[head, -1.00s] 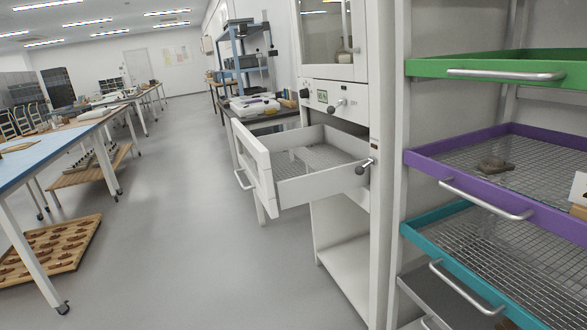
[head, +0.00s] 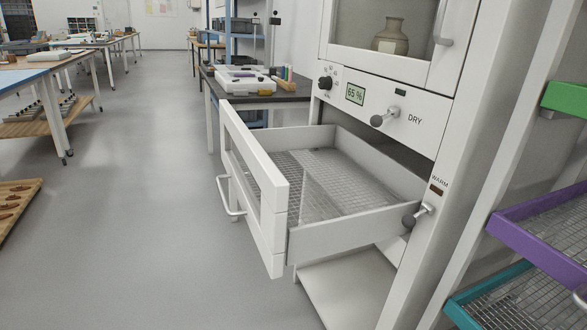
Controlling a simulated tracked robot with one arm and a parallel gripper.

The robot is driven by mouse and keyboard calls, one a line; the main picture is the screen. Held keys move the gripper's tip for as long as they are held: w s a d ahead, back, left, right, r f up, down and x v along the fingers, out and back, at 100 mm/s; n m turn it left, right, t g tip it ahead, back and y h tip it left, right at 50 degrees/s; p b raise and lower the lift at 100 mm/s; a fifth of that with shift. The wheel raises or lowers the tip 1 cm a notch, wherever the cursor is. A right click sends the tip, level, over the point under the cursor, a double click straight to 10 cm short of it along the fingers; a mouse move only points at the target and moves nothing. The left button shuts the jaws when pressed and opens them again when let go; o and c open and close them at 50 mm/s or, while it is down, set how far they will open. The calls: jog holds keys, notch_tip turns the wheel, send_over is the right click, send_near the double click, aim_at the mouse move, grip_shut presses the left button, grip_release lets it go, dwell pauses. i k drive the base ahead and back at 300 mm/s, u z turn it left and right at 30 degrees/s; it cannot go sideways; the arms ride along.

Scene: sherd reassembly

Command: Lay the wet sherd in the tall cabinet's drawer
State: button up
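The tall white cabinet (head: 410,145) stands right of centre. The drawer looks empty. The panel above reads 65 % and DRY, with a black knob and a metal knob. A small lever (head: 418,214) beside the drawer is near the word WARM. I see no wet sherd in this view. My gripper is out of view, so I cannot see whether it holds anything.
A rack with green (head: 566,98), purple (head: 512,236) and teal (head: 466,312) trays stands at the right. A vase (head: 391,36) is behind the cabinet's glass. A dark-topped table (head: 290,97) stands behind the drawer. The floor (head: 150,215) left of it is clear.

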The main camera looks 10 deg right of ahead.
aim_at(313, 183)
jog(key=z, duration=0.15)
jog(key=i, duration=0.75)
jog(key=z, duration=0.65)
jog(key=i, duration=1)
jog(key=u, duration=0.1)
